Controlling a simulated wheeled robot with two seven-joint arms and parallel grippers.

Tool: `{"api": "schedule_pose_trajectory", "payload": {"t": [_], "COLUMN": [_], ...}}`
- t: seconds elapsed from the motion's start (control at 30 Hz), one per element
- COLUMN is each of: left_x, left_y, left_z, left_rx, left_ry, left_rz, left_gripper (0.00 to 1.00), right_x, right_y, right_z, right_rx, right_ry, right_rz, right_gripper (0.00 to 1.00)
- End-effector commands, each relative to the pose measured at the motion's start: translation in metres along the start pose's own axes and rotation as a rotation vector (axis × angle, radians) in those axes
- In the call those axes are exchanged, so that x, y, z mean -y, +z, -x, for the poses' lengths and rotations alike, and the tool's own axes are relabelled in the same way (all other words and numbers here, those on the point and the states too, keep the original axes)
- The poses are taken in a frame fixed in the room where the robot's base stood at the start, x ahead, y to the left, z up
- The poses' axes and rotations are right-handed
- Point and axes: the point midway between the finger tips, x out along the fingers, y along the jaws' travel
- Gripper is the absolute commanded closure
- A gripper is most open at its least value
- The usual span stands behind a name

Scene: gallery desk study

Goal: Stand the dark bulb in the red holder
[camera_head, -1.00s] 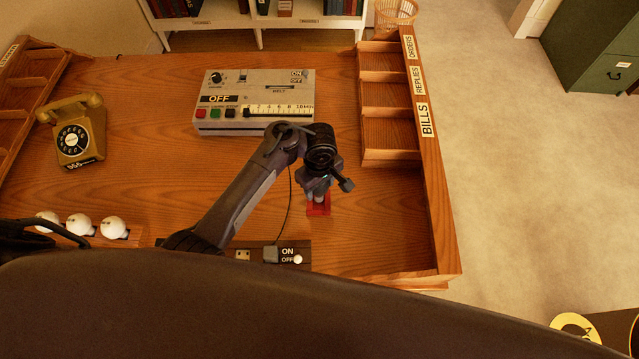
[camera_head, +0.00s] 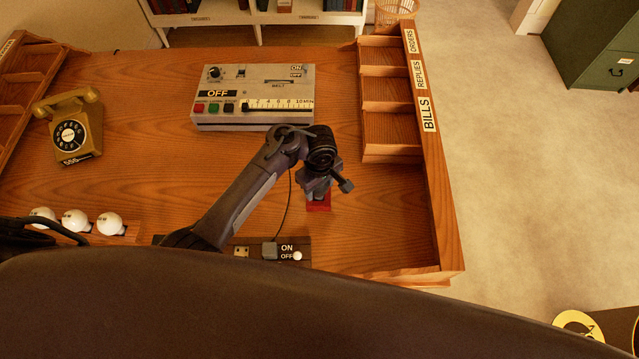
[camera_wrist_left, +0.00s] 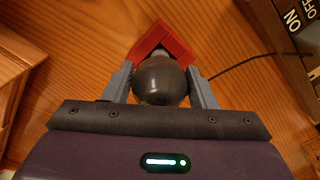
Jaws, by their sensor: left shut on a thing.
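The dark bulb (camera_wrist_left: 161,80) is round and glossy and sits between the two grey fingers of my left gripper (camera_wrist_left: 161,88) in the left wrist view. My left gripper is shut on it, and it also shows in the head view (camera_head: 319,190) just above the red holder (camera_head: 318,207). In the left wrist view the red holder (camera_wrist_left: 178,43) is an angular block behind the bulb, around its pale base. The base is mostly hidden by the globe, so I cannot tell whether it rests in the holder. My right gripper is not in view.
A grey control box (camera_head: 252,97) stands behind the arm. A wooden pigeonhole rack (camera_head: 392,125) is to the right. A switch panel (camera_head: 306,243) with a cable lies in front. White bulbs (camera_head: 75,220) and a telephone (camera_head: 72,130) are at left. Desk around the holder is mostly clear.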

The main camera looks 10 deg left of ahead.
Motion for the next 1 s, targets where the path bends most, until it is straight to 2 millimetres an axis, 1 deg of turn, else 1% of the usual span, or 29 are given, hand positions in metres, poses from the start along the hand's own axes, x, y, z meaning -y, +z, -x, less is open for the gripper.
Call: {"api": "schedule_pose_trajectory", "payload": {"t": [0.13,0.47,0.5,0.6,0.7,0.93,1.0], "left_x": [0.0003,0.0004,0.0003,0.0003,0.0003,0.0002,-0.0005], "left_y": [-0.0002,-0.0002,-0.0002,-0.0002,-0.0002,-0.0001,0.0004], "left_z": [-0.0048,-0.0056,-0.0056,-0.0056,-0.0056,-0.0053,-0.0023], "left_rx": [0.0,0.0,0.0,-0.001,0.0,0.0,0.0], "left_ry": [-0.001,-0.001,-0.001,-0.001,-0.001,-0.001,0.001], "left_rz": [0.0,-0.001,-0.001,0.0,0.0,0.0,0.0], "left_gripper": [0.61,0.61,0.47,0.34,0.23,0.23,0.23], "right_x": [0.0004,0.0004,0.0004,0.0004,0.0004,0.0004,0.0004], "right_y": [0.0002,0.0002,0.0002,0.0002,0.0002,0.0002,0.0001], "right_z": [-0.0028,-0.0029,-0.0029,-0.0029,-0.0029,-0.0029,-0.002], "right_rx": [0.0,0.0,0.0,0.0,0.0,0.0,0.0], "right_ry": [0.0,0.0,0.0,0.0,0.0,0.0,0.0], "right_rz": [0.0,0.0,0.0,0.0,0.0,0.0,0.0], "right_gripper": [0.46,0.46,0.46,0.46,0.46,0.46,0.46]}}
